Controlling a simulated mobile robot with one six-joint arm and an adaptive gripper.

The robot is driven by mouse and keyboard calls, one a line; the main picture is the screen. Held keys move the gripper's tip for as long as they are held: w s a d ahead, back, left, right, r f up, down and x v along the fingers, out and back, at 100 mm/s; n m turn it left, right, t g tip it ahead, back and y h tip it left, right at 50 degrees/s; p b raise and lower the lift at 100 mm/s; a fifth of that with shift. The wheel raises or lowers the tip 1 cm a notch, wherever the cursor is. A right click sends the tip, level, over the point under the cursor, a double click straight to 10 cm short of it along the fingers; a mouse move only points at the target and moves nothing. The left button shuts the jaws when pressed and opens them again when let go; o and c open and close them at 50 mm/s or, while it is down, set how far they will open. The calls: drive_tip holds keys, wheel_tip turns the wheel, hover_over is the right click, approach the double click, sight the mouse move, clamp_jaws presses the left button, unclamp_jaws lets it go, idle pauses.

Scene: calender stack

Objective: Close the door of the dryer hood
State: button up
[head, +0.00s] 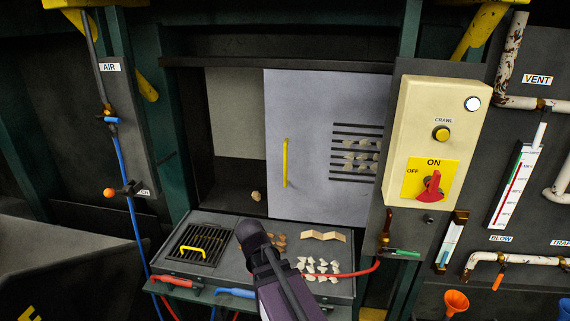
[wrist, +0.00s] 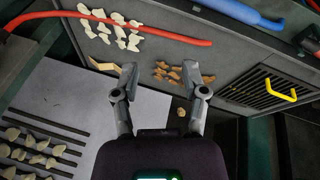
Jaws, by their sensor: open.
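The dryer hood door (head: 300,135) is a pale grey panel with a yellow vertical handle (head: 285,163) near its left edge and dark slots at its right. It covers the middle and right of the hood opening (head: 235,175); a gap shows at the left, with dark interior below a grey back panel. In the wrist view the door (wrist: 105,110) lies at lower left, and its handle does not show. My gripper (wrist: 160,73) is open and empty, over the tray area. In the head view my arm stands in front of the tray, its fingers hard to make out.
Below the door, a grey tray (head: 225,222) carries white pieces (head: 318,268), brown pieces (head: 279,240), a folded strip (head: 323,235) and a grate with a yellow handle (head: 193,250). Red and blue hoses run along its front. A control box (head: 437,130) stands to the right.

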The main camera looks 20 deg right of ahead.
drive_tip(key=w+d+r+m+t+h+b, duration=0.1)
drive_tip(key=w+d+r+m+t+h, duration=0.1)
drive_tip(key=w, duration=0.6)
drive_tip(key=w+d+r+m+t+h+b, duration=0.1)
drive_tip(key=w+d+r+t+h, duration=0.3)
drive_tip(key=w+r, duration=0.3)
drive_tip(key=w+d+r+m+t+h+b, duration=0.1)
drive_tip(key=w+d+r+t, duration=0.4)
drive_tip(key=w, duration=0.5)
drive_tip(key=shift+d+m+h, duration=0.15)
drive_tip(key=shift+m+h, duration=0.65)
drive_tip(key=shift+h, duration=0.3)
drive_tip(key=shift+w, duration=0.1)
drive_tip(key=x, duration=1.3)
drive_tip(key=shift+w+d, duration=0.25)
drive_tip(key=shift+d, duration=0.05)
drive_tip(key=shift+f, duration=0.1)
clamp_jaws()
